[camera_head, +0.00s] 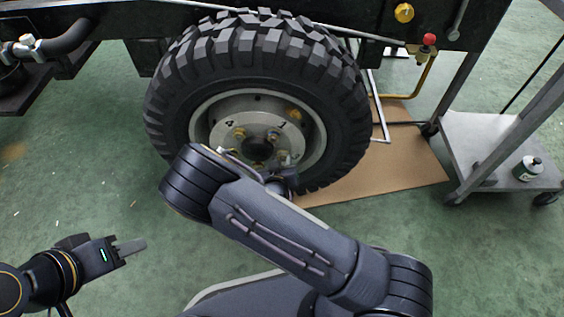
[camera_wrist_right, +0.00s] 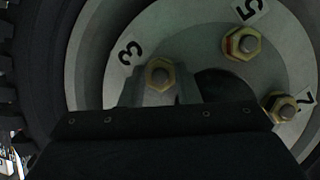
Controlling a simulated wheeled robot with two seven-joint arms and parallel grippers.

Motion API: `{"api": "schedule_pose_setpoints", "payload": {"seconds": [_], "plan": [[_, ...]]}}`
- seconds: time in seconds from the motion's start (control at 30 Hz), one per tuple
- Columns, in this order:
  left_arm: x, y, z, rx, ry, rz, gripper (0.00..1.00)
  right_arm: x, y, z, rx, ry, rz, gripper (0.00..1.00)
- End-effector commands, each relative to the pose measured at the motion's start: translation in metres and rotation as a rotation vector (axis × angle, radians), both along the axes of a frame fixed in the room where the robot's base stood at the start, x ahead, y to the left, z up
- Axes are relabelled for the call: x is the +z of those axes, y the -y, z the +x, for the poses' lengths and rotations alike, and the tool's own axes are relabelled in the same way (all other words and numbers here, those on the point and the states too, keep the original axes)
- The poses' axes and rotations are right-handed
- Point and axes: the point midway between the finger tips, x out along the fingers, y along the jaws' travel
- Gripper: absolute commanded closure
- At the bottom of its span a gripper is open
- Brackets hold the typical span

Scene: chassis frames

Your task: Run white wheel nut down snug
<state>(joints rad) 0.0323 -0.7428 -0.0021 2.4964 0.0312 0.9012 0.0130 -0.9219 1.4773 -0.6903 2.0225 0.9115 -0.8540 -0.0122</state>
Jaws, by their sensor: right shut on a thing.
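The wheel (camera_head: 258,100), a black knobbly tyre on a pale rim, stands in the middle of the head view. My right gripper (camera_wrist_right: 158,88) is shut on a hex nut (camera_wrist_right: 159,74) beside the label 3, with one finger on each side of it. This nut looks brass-yellow around a grey stud end; I see no clearly white nut. In the head view my right arm hides the lower hub and most of this gripper. My left gripper (camera_head: 131,247) is at the lower left, away from the wheel; its fingers overlap in this view.
Other yellow nuts sit on the hub by the labels 5 (camera_wrist_right: 241,43) and 2 (camera_wrist_right: 283,106). A cardboard sheet (camera_head: 390,165) lies under the wheel. A grey cart (camera_head: 490,135) with a small can (camera_head: 527,168) stands at right.

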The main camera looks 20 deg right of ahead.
Motion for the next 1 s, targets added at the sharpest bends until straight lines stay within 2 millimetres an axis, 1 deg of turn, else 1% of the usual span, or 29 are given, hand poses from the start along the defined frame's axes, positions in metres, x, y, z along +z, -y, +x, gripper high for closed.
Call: {"api": "schedule_pose_setpoints", "payload": {"seconds": [0.2,0.33,0.47,0.73,0.77,0.9,1.0], "plan": [[-0.023,0.0,0.0,0.0,0.0,0.0,0.62,-0.005,0.004,-0.001,-0.013,0.074,0.264,0.94],[-0.033,0.0,0.0,0.0,0.0,0.0,0.62,-0.004,0.003,-0.001,-0.013,0.108,0.379,0.94],[-0.035,0.0,0.0,0.0,0.0,0.0,0.62,-0.002,0.002,-0.001,-0.01,0.121,0.426,0.94],[-0.033,0.0,0.0,0.0,0.0,0.0,0.62,0.0,0.002,-0.001,-0.009,0.121,0.428,0.94],[-0.033,0.0,0.0,0.0,0.0,0.0,0.62,0.0,0.002,-0.001,-0.009,0.12,0.428,0.68],[-0.033,0.0,0.0,0.0,0.0,0.0,0.62,0.0,0.002,-0.001,-0.008,0.121,0.427,0.5],[-0.033,0.0,0.0,0.0,0.0,0.0,0.62,0.0,0.001,-0.001,-0.007,0.121,0.427,0.49]]}}
